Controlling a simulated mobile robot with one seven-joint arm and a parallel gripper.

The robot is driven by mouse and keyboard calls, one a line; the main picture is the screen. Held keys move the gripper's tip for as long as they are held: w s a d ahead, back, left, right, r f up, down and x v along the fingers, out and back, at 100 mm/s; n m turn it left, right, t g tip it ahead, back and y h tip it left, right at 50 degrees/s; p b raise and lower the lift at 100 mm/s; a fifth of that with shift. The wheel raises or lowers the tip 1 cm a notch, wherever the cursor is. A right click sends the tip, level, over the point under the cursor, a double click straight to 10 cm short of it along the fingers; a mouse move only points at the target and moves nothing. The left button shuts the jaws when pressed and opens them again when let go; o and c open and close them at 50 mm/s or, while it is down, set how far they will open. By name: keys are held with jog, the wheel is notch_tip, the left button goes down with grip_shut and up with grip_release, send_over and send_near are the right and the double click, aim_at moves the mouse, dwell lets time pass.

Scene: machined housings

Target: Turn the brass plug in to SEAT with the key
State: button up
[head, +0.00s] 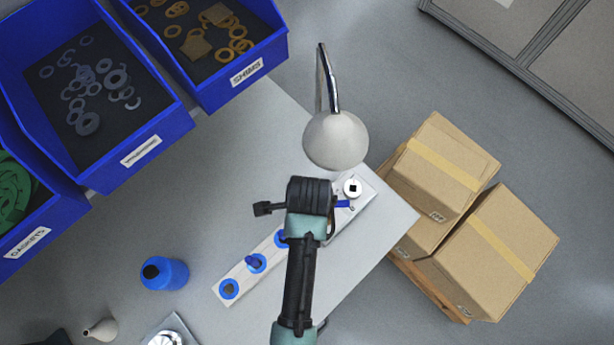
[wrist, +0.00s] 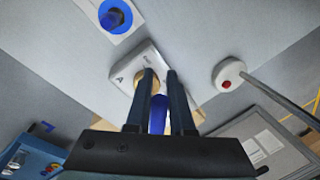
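My gripper (head: 338,204) is at the pale housing plate (head: 350,222) near the table's right corner. In the wrist view its two fingers (wrist: 160,85) stand a little apart with a blue key (wrist: 158,116) between them, and they appear closed on it. The key's blue also shows in the head view (head: 343,204). The brass plug (wrist: 148,80) shows on the plate, partly hidden by the left finger. In the head view, a round pale fitting with a dark square (head: 352,187) sits on the plate beside the gripper. Whether the key touches the plug is hidden, as is any SEAT mark.
A white lamp head (head: 335,140) hangs close above the gripper. A pale strip with blue-ringed places (head: 240,277) lies at lower left, near a blue bottle (head: 164,273). Blue parts bins (head: 150,118) stand at upper left. Cardboard boxes (head: 497,250) are at right.

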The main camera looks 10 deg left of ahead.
grip_shut()
jog(key=shift+r+m+p, duration=0.15)
jog(key=shift+m+p, duration=0.55)
jog(key=shift+m, duration=0.2)
jog(key=shift+f+m+h, duration=0.2)
jog(key=shift+m+h, duration=0.1)
jog(key=shift+m, duration=0.2)
jog(key=shift+r, duration=0.1)
jog(key=shift+m+p, duration=0.5)
jog(key=shift+m, duration=0.1)
jog(key=shift+m+h, duration=0.3)
jog(key=shift+m, duration=0.5)
